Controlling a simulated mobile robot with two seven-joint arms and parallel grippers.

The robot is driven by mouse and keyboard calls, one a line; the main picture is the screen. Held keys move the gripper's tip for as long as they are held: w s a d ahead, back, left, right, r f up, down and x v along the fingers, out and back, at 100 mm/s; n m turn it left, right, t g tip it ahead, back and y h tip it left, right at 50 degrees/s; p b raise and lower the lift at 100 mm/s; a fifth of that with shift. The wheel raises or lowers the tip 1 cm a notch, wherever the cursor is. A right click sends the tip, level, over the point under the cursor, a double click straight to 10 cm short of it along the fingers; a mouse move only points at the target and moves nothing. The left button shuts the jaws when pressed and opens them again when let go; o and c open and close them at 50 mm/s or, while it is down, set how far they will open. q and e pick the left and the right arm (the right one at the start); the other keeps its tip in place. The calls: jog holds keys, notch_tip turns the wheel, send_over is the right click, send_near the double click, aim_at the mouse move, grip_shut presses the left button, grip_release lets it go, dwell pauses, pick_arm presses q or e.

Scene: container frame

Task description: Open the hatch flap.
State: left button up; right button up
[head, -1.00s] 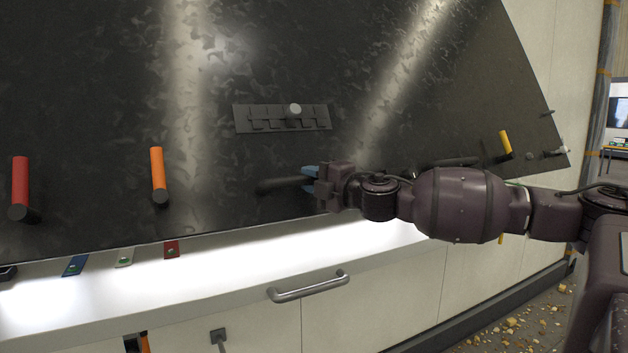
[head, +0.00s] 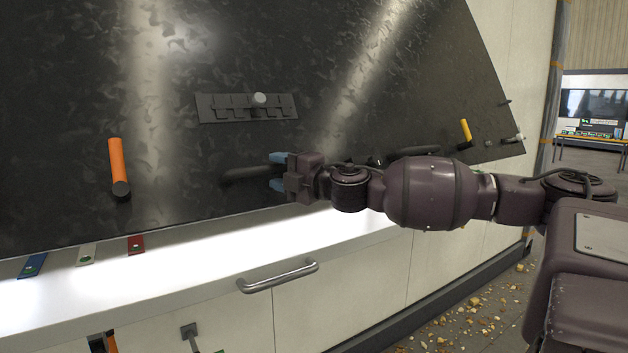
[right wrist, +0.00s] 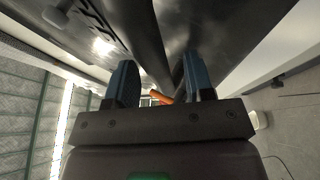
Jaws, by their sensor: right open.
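The hatch flap (head: 330,60) is a large dark, mottled sloping panel filling the upper part of the head view. Its lower edge lies along the lit white ledge. A black bar handle (head: 248,174) sits on its lower part. My right gripper (head: 277,172) is open, its blue fingers above and below the right end of this handle. I cannot tell whether they touch it. In the right wrist view the two fingers (right wrist: 160,78) are apart, with the dark panel beyond them. My left gripper is not in view.
An orange handle (head: 118,165) stands left of the black one, and a yellow handle (head: 465,130) is at the far right. A slotted grey plate (head: 247,107) with a white knob is above. A drawer handle (head: 278,276) protrudes below the ledge (head: 180,268). Crumbs litter the floor at right.

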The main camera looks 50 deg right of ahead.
jog(key=s+p, duration=0.1)
jog(key=s, duration=0.8)
jog(key=shift+d+f+p, duration=0.25)
jog(key=shift+d+p, duration=0.05)
jog(key=shift+p, duration=0.05)
dwell(0.7)
